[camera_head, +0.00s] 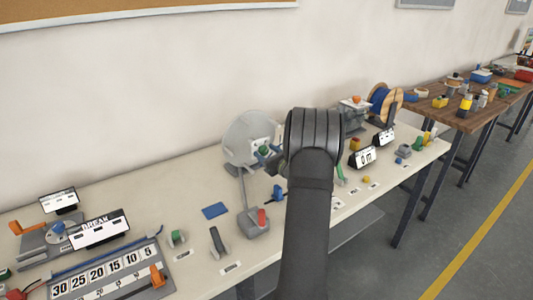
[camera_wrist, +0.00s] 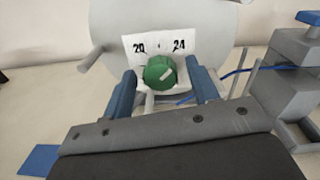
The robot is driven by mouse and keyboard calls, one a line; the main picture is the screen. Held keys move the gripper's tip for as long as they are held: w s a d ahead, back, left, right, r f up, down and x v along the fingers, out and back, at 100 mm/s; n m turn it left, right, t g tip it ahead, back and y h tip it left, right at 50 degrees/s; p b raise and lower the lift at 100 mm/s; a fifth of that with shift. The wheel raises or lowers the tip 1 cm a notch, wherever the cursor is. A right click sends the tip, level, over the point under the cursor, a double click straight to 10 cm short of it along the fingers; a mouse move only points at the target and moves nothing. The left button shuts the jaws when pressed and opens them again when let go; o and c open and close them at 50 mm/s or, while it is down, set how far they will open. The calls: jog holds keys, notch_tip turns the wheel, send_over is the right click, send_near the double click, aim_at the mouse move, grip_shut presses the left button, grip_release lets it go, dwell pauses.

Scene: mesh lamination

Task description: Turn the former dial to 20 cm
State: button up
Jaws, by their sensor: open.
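The former dial is a green knob (camera_wrist: 157,68) with a short white mark, in front of a white plate (camera_wrist: 138,42) printed 20 on the left and 24 on the right. The mark lies slanted on the knob's face; I cannot tell which number it points to. Behind the plate is a large grey disc (camera_wrist: 108,18), which also shows in the head view (camera_head: 242,130). My gripper (camera_wrist: 160,72) is open, with one blue finger on each side of the knob. Contact is not clear. In the head view my arm partly hides the dial and gripper (camera_head: 268,154).
A grey box with a red top (camera_head: 258,222) stands in front of the disc, and a blue pad (camera_head: 215,211) lies left of it. Grey blocks with a blue top (camera_wrist: 300,55) stand at the right in the wrist view. A wooden-flanged blue spool (camera_head: 384,102) stands at the back right.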

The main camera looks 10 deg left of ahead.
jog(key=shift+w, duration=0.1)
jog(key=c, duration=1)
jog(key=shift+n, duration=0.4)
jog(key=n, duration=0.3)
jog(key=shift+n, duration=0.4)
jog(key=n, duration=0.4)
jog(key=shift+a, duration=0.1)
jog(key=n, duration=0.4)
jog(key=shift+f+n+h, duration=0.1)
jog(key=shift+n+h, duration=0.2)
jog(key=shift+n, duration=2)
